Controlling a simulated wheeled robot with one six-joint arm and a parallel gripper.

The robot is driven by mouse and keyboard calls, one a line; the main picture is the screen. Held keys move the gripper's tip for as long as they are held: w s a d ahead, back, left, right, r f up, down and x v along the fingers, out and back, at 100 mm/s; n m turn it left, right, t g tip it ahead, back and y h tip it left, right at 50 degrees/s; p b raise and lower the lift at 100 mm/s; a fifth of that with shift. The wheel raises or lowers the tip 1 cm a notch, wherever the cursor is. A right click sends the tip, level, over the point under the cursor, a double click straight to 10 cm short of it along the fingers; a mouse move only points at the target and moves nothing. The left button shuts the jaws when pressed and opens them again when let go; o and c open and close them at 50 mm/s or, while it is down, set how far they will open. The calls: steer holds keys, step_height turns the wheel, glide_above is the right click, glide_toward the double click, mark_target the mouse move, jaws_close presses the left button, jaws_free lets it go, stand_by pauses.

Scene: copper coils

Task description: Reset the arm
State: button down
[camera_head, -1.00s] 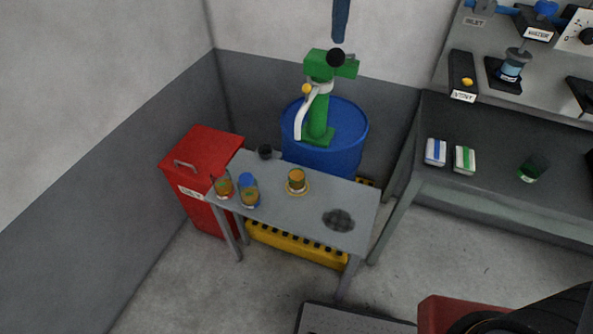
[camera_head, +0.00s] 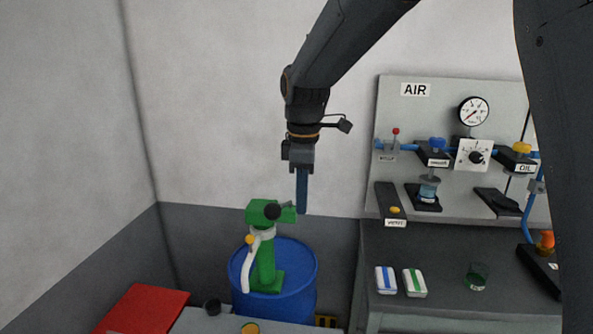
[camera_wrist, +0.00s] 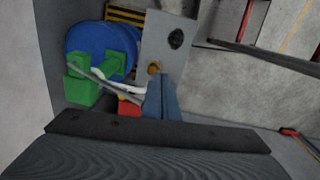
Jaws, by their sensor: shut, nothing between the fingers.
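My gripper (camera_head: 302,208) hangs from my raised arm near the middle of the head view, with its blue fingers together and pointing down. Nothing is held between them. In the wrist view the shut fingers (camera_wrist: 161,98) point towards the small table, with the drum (camera_wrist: 88,50) and green pump (camera_wrist: 85,90) at the upper left.
A red bin (camera_head: 145,308) stands at the lower left. At right, a bench (camera_head: 450,250) carries two white packs and a green glass below the AIR panel (camera_head: 395,110).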

steer(key=s+d+f+m+t, duration=0.1)
steer(key=s+d+f+m, duration=0.65)
steer(key=d+m, duration=0.2)
steer(key=s+d+f+m+t, duration=0.1)
steer(key=s+d+f+m, duration=0.5)
steer(key=s+d+m, duration=0.3)
step_height(320, 180, down, 9)
steer(key=n+g+b, duration=0.1)
steer(key=b, duration=0.7)
steer(key=shift+w+d+b, duration=0.35)
